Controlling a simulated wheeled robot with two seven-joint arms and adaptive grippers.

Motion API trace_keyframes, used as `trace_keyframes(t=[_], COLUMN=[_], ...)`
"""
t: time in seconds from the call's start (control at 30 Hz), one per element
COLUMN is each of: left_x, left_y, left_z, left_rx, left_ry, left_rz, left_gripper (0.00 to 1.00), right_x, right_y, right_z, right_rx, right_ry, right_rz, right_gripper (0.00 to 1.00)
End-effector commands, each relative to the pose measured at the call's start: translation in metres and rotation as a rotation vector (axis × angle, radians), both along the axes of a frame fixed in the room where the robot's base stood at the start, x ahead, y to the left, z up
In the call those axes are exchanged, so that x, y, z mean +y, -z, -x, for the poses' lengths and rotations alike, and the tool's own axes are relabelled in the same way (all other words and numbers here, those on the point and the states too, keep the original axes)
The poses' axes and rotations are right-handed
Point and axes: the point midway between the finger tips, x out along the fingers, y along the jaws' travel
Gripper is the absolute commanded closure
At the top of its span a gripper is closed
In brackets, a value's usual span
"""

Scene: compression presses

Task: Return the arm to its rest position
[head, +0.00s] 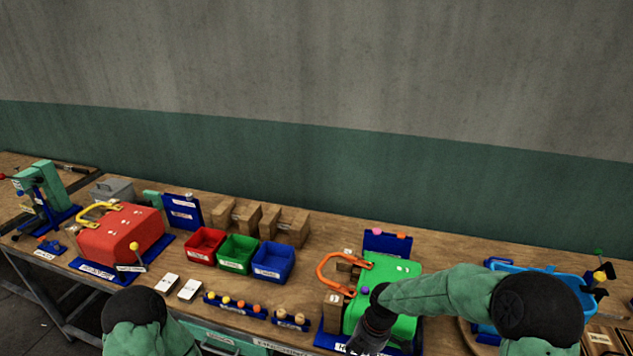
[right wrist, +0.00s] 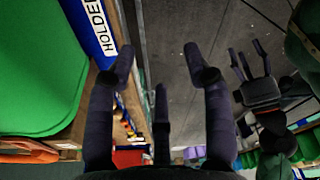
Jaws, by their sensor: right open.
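My right arm (head: 450,292) reaches in from the right over the front of the green press (head: 408,272). My right gripper (head: 368,338) hangs at the press's front edge, partly cut by the picture's bottom. In the right wrist view its dark fingers (right wrist: 158,62) are spread and empty, beyond the table edge over the floor. My left arm (head: 135,322) shows at the bottom left of the head view, its gripper hidden there. My left gripper (right wrist: 252,68) appears in the right wrist view with its fingers apart and nothing between them.
A red press (head: 120,232) stands at the left. Red (head: 205,246), green (head: 238,254) and blue (head: 273,262) bins stand mid-table, with wooden blocks (head: 287,226) behind. A blue holder with pegs (head: 235,306) lies near the front edge. A blue tray (head: 545,283) is at the right. The floor (right wrist: 180,20) is clear.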

Motion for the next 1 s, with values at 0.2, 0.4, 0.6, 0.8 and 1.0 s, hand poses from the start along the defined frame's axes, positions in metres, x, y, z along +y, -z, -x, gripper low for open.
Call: trace_keyframes(t=[0.2, 0.4, 0.6, 0.8, 1.0], left_x=[0.000, 0.000, 0.000, 0.000, 0.000], left_y=[0.034, 0.059, 0.082, 0.093, 0.094], left_z=[0.000, 0.000, 0.000, 0.000, 0.000], left_rx=[0.000, 0.000, 0.000, 0.000, 0.000], left_ry=[0.000, 0.000, 0.000, 0.000, 0.000], left_rz=[0.000, 0.000, 0.000, 0.000, 0.000], left_gripper=[0.43, 0.43, 0.43, 0.43, 0.43], right_x=[0.014, 0.021, 0.022, 0.018, 0.018], right_y=[0.115, 0.193, 0.250, 0.274, 0.277], right_z=[0.050, 0.103, 0.156, 0.187, 0.193], right_rx=[0.141, 0.283, 0.411, 0.475, 0.490], right_ry=[0.546, 1.079, 1.585, 1.900, 1.979], right_rz=[-0.079, -0.115, -0.115, -0.106, -0.105], right_gripper=[0.49, 0.49, 0.49, 0.49, 0.49])
